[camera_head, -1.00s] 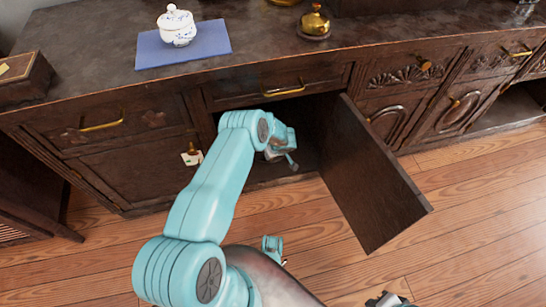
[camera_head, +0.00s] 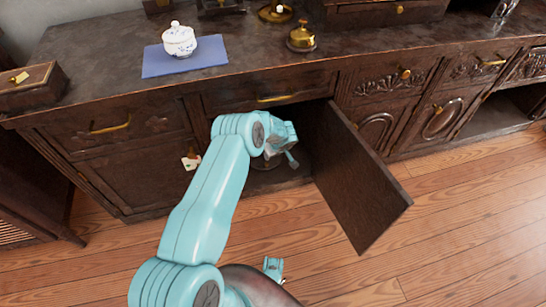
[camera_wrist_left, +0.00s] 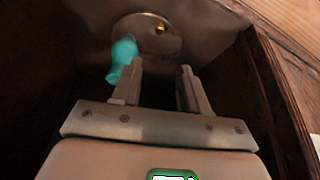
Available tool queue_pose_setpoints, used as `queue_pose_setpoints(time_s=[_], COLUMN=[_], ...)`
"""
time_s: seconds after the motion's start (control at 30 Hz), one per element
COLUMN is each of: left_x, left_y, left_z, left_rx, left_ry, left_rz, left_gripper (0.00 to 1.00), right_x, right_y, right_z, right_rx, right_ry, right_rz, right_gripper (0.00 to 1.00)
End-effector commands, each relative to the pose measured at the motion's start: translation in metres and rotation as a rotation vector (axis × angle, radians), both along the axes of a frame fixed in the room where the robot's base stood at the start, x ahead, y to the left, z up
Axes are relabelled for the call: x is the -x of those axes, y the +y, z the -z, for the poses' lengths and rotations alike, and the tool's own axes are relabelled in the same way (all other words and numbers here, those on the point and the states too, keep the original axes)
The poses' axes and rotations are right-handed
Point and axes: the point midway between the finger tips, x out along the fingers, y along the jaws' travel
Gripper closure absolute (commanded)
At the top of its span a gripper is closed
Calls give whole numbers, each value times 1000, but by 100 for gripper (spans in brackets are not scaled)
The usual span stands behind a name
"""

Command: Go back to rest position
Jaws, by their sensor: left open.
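My left arm reaches into the open cabinet compartment from the left in the head view. Its gripper (camera_head: 284,155) is at the opening, and the wrist view shows the two fingers (camera_wrist_left: 162,70) apart with nothing between them. Beyond the fingers in the wrist view is a round, dull metallic thing (camera_wrist_left: 147,40) with a small gold spot; I cannot tell what it is. A teal shape (camera_wrist_left: 122,62) shows beside the left finger. In the head view a round thing (camera_head: 264,164) is partly hidden behind the gripper.
The cabinet door (camera_head: 357,178) stands open to the right of my arm. A white patterned pot (camera_head: 179,41) sits on a blue mat (camera_head: 213,53) on the counter. A brass bell (camera_head: 301,38) and a wooden box (camera_head: 30,88) are also there. Floor at right is clear.

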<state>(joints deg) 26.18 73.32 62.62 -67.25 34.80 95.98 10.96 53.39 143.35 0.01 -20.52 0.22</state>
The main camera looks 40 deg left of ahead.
Motion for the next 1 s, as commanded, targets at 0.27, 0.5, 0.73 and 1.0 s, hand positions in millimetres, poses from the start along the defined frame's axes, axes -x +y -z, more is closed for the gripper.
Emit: queue_pose_setpoints(time_s=[0.27, 0.5, 0.73, 1.0], left_x=[-4, -4, -4, -14], left_y=[3, 3, 4, -50], left_z=[-7, -7, -7, -36], left_rx=[-1, -1, -1, 47], left_ry=[-1, -1, -1, 4], left_rz=[1, 1, 2, 75], left_gripper=[56, 56, 56, 56], right_x=[0, 0, 0, 0], right_y=[0, 0, 0, 0], right_z=[-1, -1, -1, -1], right_rx=[0, 0, 0, 0], right_ry=[1, 1, 1, 1], right_rz=[-1, -1, -1, -1], right_gripper=[100, 100, 100, 100])
